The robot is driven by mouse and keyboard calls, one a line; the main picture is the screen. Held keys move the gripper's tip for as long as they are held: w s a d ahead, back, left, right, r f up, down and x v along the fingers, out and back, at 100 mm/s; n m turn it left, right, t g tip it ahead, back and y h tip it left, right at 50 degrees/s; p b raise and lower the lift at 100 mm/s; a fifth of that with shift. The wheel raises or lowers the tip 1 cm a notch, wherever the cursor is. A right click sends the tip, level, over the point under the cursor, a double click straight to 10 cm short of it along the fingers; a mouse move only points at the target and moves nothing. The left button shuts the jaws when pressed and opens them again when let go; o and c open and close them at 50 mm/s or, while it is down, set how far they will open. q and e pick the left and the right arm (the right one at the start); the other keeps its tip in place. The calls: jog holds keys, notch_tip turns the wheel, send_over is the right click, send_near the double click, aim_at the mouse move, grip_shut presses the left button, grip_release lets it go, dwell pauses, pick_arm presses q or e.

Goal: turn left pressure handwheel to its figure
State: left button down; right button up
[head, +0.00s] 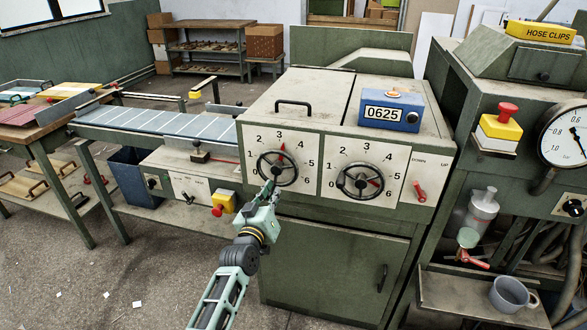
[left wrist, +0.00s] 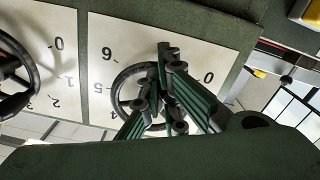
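The left pressure handwheel (head: 262,172) is a black spoked wheel on a white dial (head: 305,150) marked 1 to 6. A red pointer above the wheel stands close to the 3. My left gripper (head: 270,187) reaches up to the wheel's lower rim. In the left wrist view the handwheel (left wrist: 118,88) shows upside down, and the fingers of my left gripper (left wrist: 160,78) converge at it, apparently shut on its rim or knob. The fingers hide the exact contact. My right gripper is not in view.
The right handwheel (head: 360,196) sits beside it on its own dial. A blue display box (head: 392,110) reading 0625 stands on top of the green cabinet. A red lever (head: 420,191) is farther right. A yellow and red button box (head: 222,204) is left of my left arm.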

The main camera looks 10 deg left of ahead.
pick_arm(q)
jog(key=shift+a+f, duration=0.1)
jog(key=shift+f, duration=0.05)
jog(key=shift+a, duration=0.75)
jog(key=shift+a+r, duration=0.35)
jog(key=shift+a, duration=0.45)
